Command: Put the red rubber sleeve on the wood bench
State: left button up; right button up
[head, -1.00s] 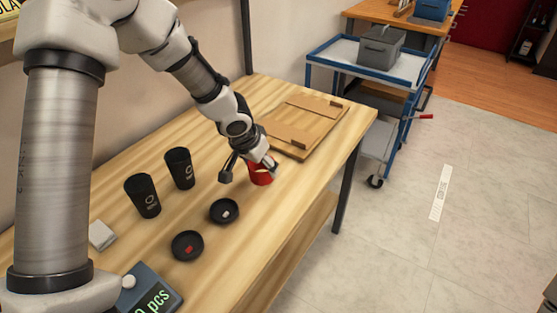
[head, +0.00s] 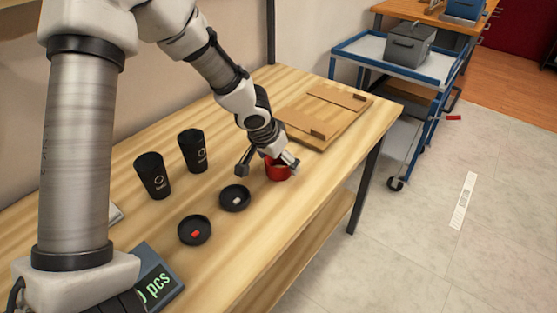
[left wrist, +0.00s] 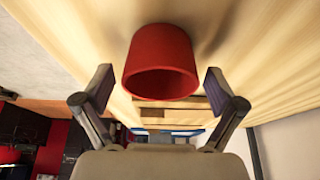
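The red rubber sleeve (head: 277,172) is a short, open red ring on the wood bench (head: 222,266), near the front edge and right of the dark lids. It also shows in the left wrist view (left wrist: 162,52), with its round opening facing the camera. My left gripper (head: 268,169) is open, one finger on each side of the sleeve. In the left wrist view its fingers (left wrist: 165,92) stand apart with a visible gap to the sleeve on both sides. The gripper partly hides the sleeve in the head view. My right gripper is not in view.
Two black cups (head: 192,151) and two dark round lids (head: 194,230) stand left of the sleeve. A wooden board (head: 322,115) lies behind it. A counting scale (head: 158,283) is at the near left. A blue cart (head: 400,62) stands beyond the bench.

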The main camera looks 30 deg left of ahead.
pick_arm(q)
jog(key=shift+r, duration=0.1)
jog(key=shift+r+p, duration=0.3)
jog(key=shift+p, duration=0.1)
jog(key=p+v, duration=0.2)
jog(key=v, duration=0.9)
jog(key=shift+s+r, duration=0.2)
jog(key=shift+r, duration=0.05)
